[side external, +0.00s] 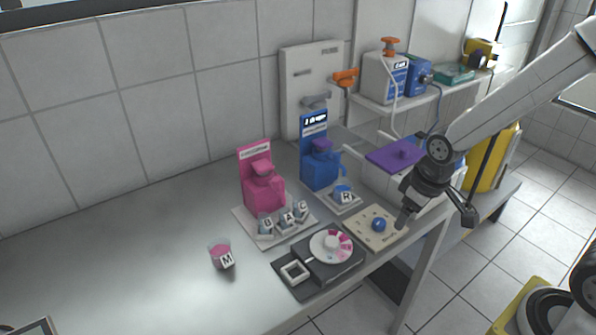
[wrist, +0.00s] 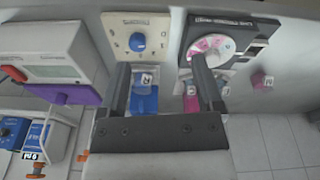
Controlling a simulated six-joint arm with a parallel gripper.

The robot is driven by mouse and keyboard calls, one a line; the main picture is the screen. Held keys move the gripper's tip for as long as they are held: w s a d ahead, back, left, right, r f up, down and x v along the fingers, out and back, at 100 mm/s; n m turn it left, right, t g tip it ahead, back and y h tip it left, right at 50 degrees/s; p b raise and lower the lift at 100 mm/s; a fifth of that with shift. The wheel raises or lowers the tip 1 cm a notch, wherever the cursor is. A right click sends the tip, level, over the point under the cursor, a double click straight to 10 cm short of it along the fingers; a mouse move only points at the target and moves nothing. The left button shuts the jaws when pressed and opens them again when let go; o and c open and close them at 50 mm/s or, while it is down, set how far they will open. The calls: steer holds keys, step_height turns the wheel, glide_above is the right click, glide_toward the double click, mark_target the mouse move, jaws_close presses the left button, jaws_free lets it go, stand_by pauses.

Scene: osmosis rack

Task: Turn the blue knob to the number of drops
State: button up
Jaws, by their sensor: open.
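The blue knob (side external: 379,225) sits on a cream square panel (side external: 360,238) near the front edge of the bench. In the wrist view the knob (wrist: 137,41) shows at the upper middle, on the panel (wrist: 113,27) with small markings too blurred to read. My gripper (side external: 436,219) is open and empty, to the right of the panel and above it, apart from the knob. In the wrist view its two fingers (wrist: 161,64) are spread wide, with the knob beyond them. A blue dispenser (side external: 320,168) carries a small dark display (side external: 314,118) with white text I cannot read surely.
A cup marked R (side external: 343,194) stands at the blue dispenser. A pink dispenser (side external: 262,188) has several lettered cups before it. A dark device with a pink-and-white disc (side external: 331,246) lies left of the panel. A cup marked M (side external: 221,256) stands apart. A purple plate (side external: 397,155) is near my wrist.

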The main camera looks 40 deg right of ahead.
mark_target(381, 221)
steer(key=w+d+f+n, duration=0.1)
steer(key=w+n, duration=0.1)
steer(key=w, duration=0.1)
steer(key=w+d+f+n+g, duration=0.1)
steer(key=w+d+f+n, duration=0.1)
steer(key=w+n, duration=0.1)
steer(key=w+d+f+n+g, duration=0.1)
steer(key=w+n, duration=0.2)
steer(key=shift+w+d+f, duration=0.25)
steer(key=shift+f, duration=0.05)
steer(key=shift+f, duration=3.9)
jaws_close()
